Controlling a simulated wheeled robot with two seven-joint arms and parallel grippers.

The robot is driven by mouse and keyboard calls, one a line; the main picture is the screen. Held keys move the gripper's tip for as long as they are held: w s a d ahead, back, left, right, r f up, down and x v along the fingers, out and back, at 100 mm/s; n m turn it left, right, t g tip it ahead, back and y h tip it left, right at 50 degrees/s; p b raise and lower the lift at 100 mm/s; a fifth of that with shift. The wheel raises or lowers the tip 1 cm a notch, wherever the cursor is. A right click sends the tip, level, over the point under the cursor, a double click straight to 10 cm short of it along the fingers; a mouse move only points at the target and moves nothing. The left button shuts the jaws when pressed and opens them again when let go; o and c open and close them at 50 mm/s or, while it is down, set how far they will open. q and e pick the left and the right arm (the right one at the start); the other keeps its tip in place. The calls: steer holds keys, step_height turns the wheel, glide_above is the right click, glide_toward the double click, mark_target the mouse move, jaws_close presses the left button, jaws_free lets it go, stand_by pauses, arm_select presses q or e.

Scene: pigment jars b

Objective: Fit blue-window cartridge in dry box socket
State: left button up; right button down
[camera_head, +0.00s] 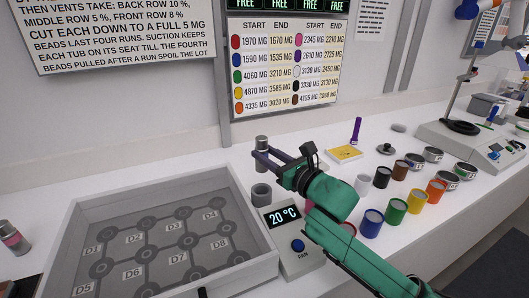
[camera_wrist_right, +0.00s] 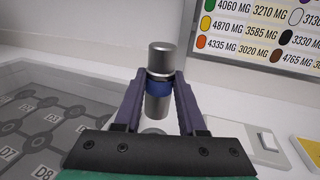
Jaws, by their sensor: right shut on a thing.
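The blue-window cartridge (camera_wrist_right: 159,58) is a silver cylinder with a blue band around its middle. My right gripper (camera_head: 264,158) is shut on it at the band and holds it upright; its top (camera_head: 262,140) shows above the fingers in the head view. A short grey round socket (camera_head: 261,194) with an open top stands just below the cartridge, beside the dry box (camera_head: 66,229). The cartridge appears above the socket, apart from it; exact alignment is hard to tell. In the wrist view my gripper covers most of the socket. My left gripper is not in view.
Several coloured jars (camera_head: 397,211) stand to the right. A silver cylinder with a pink band (camera_head: 11,238) is at the far left. The counter behind the dry box is clear.

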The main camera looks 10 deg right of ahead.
steer(key=f+b, duration=0.1)
steer(key=f, duration=0.1)
steer(key=f+b, duration=0.2)
steer(key=shift+w+a+f, duration=0.1)
steer(key=shift+w+f, duration=0.05)
steer(key=shift+w, duration=0.05)
steer(key=shift+f+b, duration=0.9)
arm_select(q)
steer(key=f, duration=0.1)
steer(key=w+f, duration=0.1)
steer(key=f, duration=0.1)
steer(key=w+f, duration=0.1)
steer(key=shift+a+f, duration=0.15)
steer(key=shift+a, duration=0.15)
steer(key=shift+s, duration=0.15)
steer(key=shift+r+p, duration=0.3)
steer(key=shift+p, duration=0.05)
arm_select(e)
steer(key=shift+r, duration=0.1)
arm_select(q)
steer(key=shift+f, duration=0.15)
arm_select(e)
steer(key=shift+f, duration=0.25)
